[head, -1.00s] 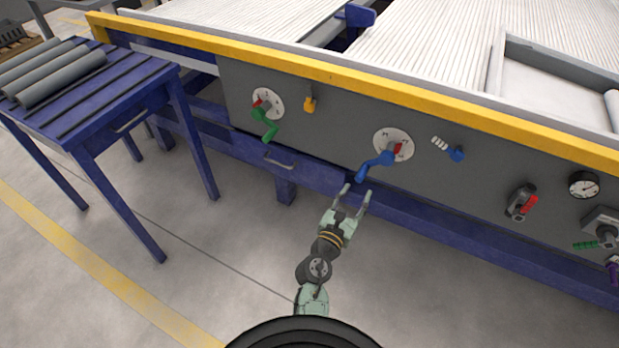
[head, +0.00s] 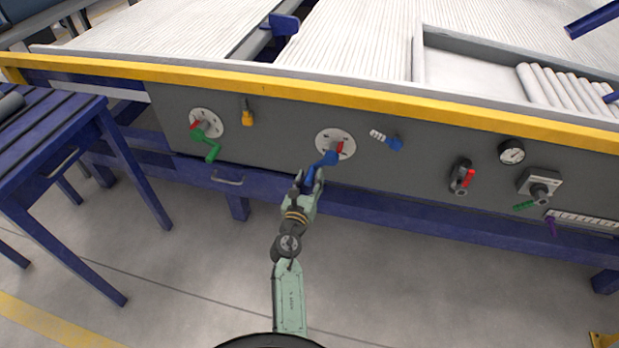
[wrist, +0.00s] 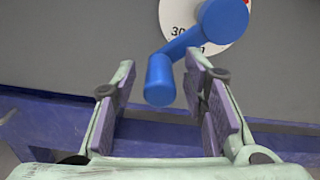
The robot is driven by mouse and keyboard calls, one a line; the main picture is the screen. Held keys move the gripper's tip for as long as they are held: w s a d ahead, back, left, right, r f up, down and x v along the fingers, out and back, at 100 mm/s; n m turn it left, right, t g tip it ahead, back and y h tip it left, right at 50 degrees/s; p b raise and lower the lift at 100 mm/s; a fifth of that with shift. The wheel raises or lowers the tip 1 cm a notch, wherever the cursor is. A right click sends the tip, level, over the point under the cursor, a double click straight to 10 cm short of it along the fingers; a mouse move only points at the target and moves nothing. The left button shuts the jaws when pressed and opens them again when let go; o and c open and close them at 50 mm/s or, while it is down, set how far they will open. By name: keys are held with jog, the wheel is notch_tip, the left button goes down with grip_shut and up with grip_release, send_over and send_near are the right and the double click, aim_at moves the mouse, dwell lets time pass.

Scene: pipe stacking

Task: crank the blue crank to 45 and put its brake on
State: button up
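The blue crank (head: 323,164) is mounted on a white dial (head: 335,143) with a red pointer on the grey panel; its handle hangs down and left. In the wrist view the crank (wrist: 195,45) shows large, with a "30" on the dial (wrist: 175,15) beside it. My gripper (head: 309,181) is at the handle. In the wrist view my gripper (wrist: 165,100) is open, with the handle end between and just beyond the fingertips. The blue brake lever (head: 395,143), with a white striped part, is right of the dial.
A red-handled switch (head: 463,176), a gauge (head: 511,152) and a green-handled valve (head: 540,187) are to the right. A blue rail (head: 400,212) runs below the panel.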

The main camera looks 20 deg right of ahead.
jog(key=shift+w+d, duration=0.1)
jog(key=shift+c, duration=0.2)
grip_shut()
dwell(0.7)
